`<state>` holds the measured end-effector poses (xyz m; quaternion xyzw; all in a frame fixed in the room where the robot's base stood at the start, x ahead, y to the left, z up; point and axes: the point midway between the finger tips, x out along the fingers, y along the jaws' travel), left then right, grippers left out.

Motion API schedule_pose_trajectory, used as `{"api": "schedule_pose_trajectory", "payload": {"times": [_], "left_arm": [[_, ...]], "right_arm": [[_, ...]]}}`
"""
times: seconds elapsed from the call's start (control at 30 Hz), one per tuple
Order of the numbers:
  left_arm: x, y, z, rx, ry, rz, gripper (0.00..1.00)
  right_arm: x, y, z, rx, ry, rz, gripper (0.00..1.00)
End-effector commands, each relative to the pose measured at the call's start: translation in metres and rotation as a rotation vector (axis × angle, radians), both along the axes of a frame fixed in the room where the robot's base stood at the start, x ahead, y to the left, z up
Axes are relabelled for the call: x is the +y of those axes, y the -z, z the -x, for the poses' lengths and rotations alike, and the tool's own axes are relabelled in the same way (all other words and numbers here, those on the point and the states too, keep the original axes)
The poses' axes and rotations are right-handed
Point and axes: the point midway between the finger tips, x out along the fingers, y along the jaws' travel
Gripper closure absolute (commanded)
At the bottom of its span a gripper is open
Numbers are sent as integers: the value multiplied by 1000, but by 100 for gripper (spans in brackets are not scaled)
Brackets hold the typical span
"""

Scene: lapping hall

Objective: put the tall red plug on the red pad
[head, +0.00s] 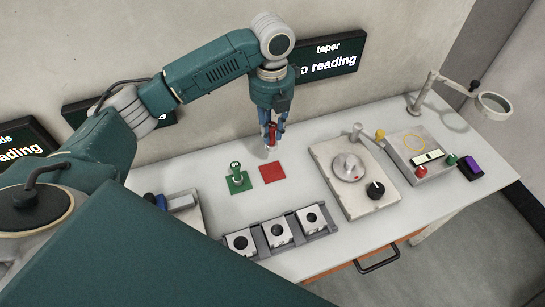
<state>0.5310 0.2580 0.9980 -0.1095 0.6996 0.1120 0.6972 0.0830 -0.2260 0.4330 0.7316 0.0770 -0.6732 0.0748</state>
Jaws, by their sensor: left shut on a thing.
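My left gripper (272,136) is pointing down and is shut on the tall red plug (271,131). Only a little red shows between the fingers, and a pale grey lower end sticks out below them. The plug is upright, and in the picture its lower end is just above the far edge of the red pad (272,173). The exact gap between them cannot be told. The red pad is a flat, bare square on the pale bench. My right gripper is not in view.
A green plug (236,174) stands on a green pad (238,185) just left of the red pad. A rack (258,252) with pale holed blocks is in front. A grey plate with a dial (348,167) and a control box (420,155) stand to the right.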

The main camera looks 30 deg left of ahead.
Motion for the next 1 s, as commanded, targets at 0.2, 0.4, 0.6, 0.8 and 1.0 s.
{"api": "schedule_pose_trajectory", "payload": {"times": [0.2,0.4,0.6,0.8,1.0], "left_arm": [[0,53,1,3,0,0,100],[0,76,0,0,0,0,100],[0,102,1,2,0,0,100],[0,120,0,-2,1,-1,100],[0,120,0,-2,1,-1,100]], "right_arm": [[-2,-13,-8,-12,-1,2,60],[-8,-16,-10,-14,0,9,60],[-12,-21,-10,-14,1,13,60],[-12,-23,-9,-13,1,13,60],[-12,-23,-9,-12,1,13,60]]}}
